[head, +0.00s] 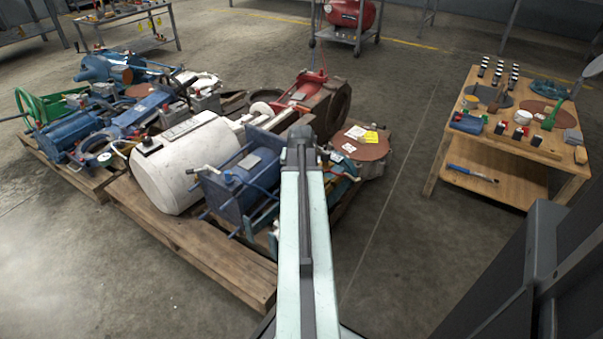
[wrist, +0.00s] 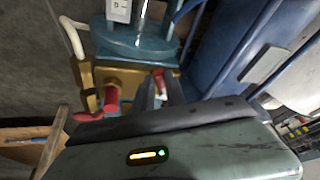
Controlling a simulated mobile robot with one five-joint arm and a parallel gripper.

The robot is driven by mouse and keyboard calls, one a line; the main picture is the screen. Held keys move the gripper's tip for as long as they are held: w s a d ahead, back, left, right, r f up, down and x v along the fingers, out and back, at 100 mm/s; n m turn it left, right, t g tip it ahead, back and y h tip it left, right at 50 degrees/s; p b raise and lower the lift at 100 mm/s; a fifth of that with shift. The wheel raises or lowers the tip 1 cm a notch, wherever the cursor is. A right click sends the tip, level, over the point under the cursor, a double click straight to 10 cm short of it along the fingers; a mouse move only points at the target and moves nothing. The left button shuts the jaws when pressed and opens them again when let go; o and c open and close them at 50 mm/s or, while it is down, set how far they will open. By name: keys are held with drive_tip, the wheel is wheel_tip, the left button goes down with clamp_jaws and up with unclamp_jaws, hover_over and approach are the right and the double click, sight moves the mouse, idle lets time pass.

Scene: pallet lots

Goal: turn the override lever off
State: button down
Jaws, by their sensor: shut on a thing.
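In the wrist view, a teal and brass-yellow device (wrist: 135,45) stands just beyond my gripper (wrist: 158,92). A red lever (wrist: 160,78) shows between the two dark fingers, and my gripper is shut on it. A second red handle (wrist: 109,101) sticks out from the yellow body to the left, apart from the fingers. The far part of the gripped lever and its pivot are hard to make out. In the head view, my arm covers the gripper and most of this device.
In the wrist view, a blue body (wrist: 232,50) stands close on the right. In the head view, a wooden pallet (head: 190,250) holds a white tank (head: 185,165) and several machine parts. A wooden bench (head: 515,155) stands right, with clear floor (head: 405,190) between.

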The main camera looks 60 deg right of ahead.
drive_tip(key=shift+w+a+m+g+h, duration=0.15)
drive_tip(key=shift+w+m+g, duration=0.25)
drive_tip(key=shift+m, duration=0.55)
drive_tip(key=shift+w+m+g+h, duration=0.25)
drive_tip(key=shift+w+m, duration=0.2)
drive_tip(key=shift+m, duration=0.45)
drive_tip(key=shift+w+a+m+g+h, duration=0.1)
drive_tip(key=shift+w+m+g, duration=0.3)
drive_tip(key=shift+m, duration=0.55)
drive_tip(key=c, duration=1.4)
unclamp_jaws()
drive_tip(key=shift+o, duration=0.2)
drive_tip(key=shift+r, duration=0.1)
drive_tip(key=p+v, duration=0.7)
drive_tip(key=shift+a+r, duration=0.2)
drive_tip(key=shift+r, duration=0.05)
